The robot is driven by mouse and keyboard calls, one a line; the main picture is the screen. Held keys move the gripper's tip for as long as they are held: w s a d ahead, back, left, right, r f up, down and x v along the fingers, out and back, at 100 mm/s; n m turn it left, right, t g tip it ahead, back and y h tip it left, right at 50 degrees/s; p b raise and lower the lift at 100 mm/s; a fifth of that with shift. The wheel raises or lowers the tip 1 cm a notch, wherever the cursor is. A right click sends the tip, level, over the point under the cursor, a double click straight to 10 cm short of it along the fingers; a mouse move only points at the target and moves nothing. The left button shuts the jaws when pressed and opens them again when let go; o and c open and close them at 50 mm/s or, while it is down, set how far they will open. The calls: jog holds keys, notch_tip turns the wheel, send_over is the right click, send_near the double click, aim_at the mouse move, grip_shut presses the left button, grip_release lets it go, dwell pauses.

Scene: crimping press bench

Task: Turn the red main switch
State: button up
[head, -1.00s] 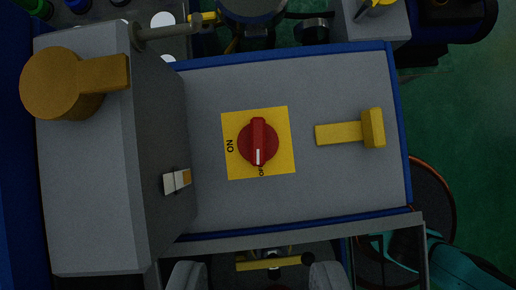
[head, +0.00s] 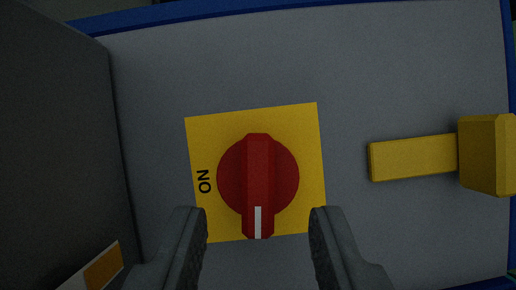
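The red main switch (head: 258,175) is a round knob with a raised bar grip, on a yellow plate (head: 300,125) fixed to the grey panel. Its white mark points down in the picture, to where the OFF label showed earlier; that label is now hidden. The ON label is at the left of the plate. My gripper (head: 258,222) is open, with one finger on each side of the lower end of the switch bar. Clear gaps show between the fingers and the bar. How far the fingertips are above the panel is hard to tell.
A yellow lever (head: 415,157) with a block end sticks out to the right of the plate. Bare grey panel (head: 230,60) lies above the plate.

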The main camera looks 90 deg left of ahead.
aim_at(258, 191)
jog(key=shift+x, duration=1.65)
grip_shut()
jog(key=shift+n+t, duration=0.3)
jog(key=shift+n, duration=0.4)
grip_release()
jog(key=shift+r, duration=0.1)
